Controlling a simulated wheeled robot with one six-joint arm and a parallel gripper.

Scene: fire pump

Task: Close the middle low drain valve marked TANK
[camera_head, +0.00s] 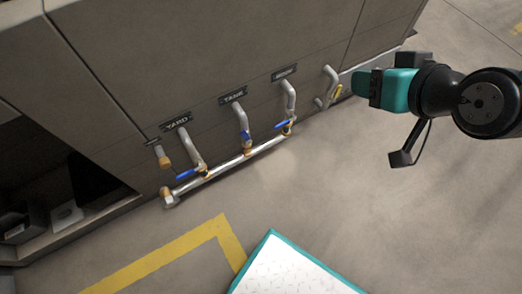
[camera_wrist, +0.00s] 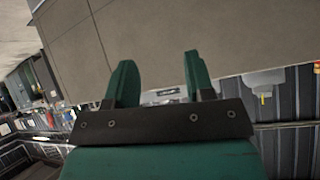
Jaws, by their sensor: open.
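The TANK label (camera_head: 232,95) is in the middle of the head view, on the grey cabinet wall. Below it a bent pipe (camera_head: 239,112) runs down to the valve with a small blue handle (camera_head: 246,135). That handle appears to lie along its pipe, above the low horizontal pipe (camera_head: 225,167). My teal gripper (camera_head: 360,84) is up and to the right of the valve, well apart from it. In the wrist view my gripper (camera_wrist: 160,80) has its two fingers spread with nothing between them. The TANK valve cannot be made out in the wrist view.
The YARD valve's blue handle (camera_head: 187,173) is to the left; another blue handle (camera_head: 282,125) is to the right, both set across their pipes.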

